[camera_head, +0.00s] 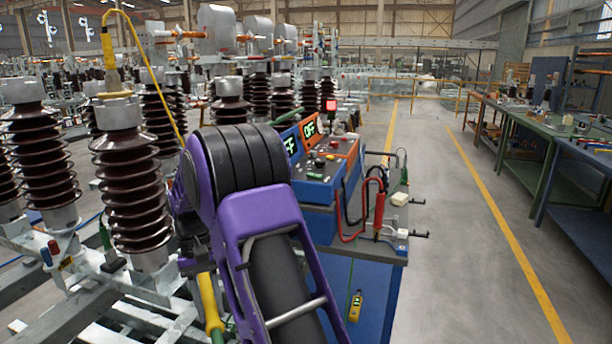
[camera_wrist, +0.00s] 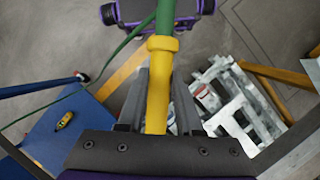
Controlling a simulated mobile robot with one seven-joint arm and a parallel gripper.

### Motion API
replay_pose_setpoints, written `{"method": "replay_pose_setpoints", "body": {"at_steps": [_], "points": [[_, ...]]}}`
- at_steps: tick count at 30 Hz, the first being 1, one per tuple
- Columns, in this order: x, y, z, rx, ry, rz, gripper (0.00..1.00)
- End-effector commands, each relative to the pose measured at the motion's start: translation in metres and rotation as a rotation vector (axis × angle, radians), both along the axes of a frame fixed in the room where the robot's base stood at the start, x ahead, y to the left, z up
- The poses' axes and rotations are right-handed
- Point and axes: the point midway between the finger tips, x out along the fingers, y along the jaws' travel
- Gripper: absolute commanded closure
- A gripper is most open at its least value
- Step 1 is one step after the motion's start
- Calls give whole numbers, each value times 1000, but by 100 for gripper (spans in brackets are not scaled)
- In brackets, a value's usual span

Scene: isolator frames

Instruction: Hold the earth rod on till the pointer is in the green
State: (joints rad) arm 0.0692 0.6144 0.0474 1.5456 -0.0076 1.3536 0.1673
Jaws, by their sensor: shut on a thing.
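My gripper (camera_wrist: 158,82) is shut around the yellow part of the earth rod (camera_wrist: 158,100) in the wrist view. Beyond a yellow collar the rod turns green. No pointer can be read in either view.
A blue and orange test console (camera_head: 330,160) reads OFF, with a red lamp (camera_head: 331,105) lit. Ribbed brown insulators (camera_head: 130,190) crowd the left. A yellow fitting (camera_head: 108,50) with a yellow cord stands atop one. The aisle right of the blue cabinet (camera_head: 375,290) is clear.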

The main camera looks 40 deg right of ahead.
Motion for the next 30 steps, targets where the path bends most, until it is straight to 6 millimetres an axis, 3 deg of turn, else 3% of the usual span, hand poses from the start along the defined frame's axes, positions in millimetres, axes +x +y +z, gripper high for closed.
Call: {"method": "replay_pose_setpoints", "body": {"at_steps": [1,6,9,14,19,24,30], "points": [[17,-16,12,62,-36,-116,100],[64,-59,74,310,-219,-520,100],[83,-90,119,436,-391,-747,100],[100,-143,193,567,-709,-1050,100],[98,-202,273,603,-1042,-1270,100],[78,-254,346,573,-1305,-1400,100],[51,-291,401,525,-1475,-1469,100]]}}
